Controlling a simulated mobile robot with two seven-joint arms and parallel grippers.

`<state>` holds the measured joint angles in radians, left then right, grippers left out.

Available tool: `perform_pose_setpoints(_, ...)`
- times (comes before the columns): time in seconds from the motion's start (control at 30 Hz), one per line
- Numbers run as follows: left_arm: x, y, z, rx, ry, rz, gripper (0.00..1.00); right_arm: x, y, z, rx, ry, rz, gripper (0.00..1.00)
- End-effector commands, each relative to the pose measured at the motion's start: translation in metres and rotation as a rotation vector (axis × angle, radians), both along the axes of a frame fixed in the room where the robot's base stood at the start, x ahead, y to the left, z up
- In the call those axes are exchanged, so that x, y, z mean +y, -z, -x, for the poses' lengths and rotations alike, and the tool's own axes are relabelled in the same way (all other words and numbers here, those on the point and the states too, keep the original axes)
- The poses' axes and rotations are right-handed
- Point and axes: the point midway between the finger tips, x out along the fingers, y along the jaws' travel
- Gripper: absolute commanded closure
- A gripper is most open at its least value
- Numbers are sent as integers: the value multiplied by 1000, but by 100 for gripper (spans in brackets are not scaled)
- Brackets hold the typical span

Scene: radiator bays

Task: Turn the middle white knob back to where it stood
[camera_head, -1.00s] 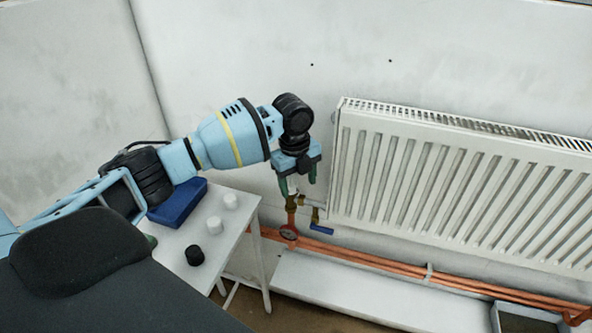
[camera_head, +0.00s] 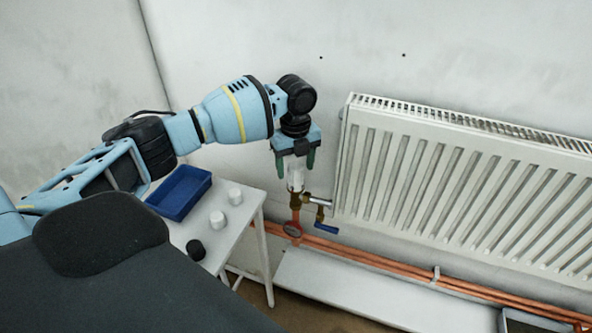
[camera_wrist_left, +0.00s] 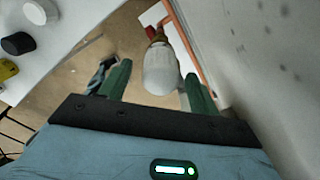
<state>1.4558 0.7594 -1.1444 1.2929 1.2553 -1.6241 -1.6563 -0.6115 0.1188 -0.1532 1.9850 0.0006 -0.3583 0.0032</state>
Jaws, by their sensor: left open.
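The white knob (camera_head: 296,179) stands upright on the brass valve at the radiator's left end. It shows as a rounded white cylinder in the left wrist view (camera_wrist_left: 161,72). My left gripper (camera_head: 296,168) points down above the knob, its green fingers open on either side of the knob's top. In the left wrist view the knob lies between the two fingers (camera_wrist_left: 155,82), with gaps on both sides. I cannot make out any mark showing the knob's turn. My right gripper is not in view.
The white radiator (camera_head: 450,190) is close right of the gripper.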

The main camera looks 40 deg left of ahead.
Motion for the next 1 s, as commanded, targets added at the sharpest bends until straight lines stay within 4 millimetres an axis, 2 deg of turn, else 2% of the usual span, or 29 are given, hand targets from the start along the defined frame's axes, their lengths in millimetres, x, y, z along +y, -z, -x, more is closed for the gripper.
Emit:
perform_pose_setpoints(0.2,0,18,0,-1,1,1,37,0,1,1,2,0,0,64)
perform_pose_setpoints(0.5,0,21,0,-1,1,1,37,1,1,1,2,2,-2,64)
perform_pose_setpoints(0.83,0,20,0,-1,1,1,79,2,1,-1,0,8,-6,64)
perform_pose_setpoints(0.87,0,20,0,-1,1,1,82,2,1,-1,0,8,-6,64)
perform_pose_setpoints(1.0,0,20,0,-1,-5,1,82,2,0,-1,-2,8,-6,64)
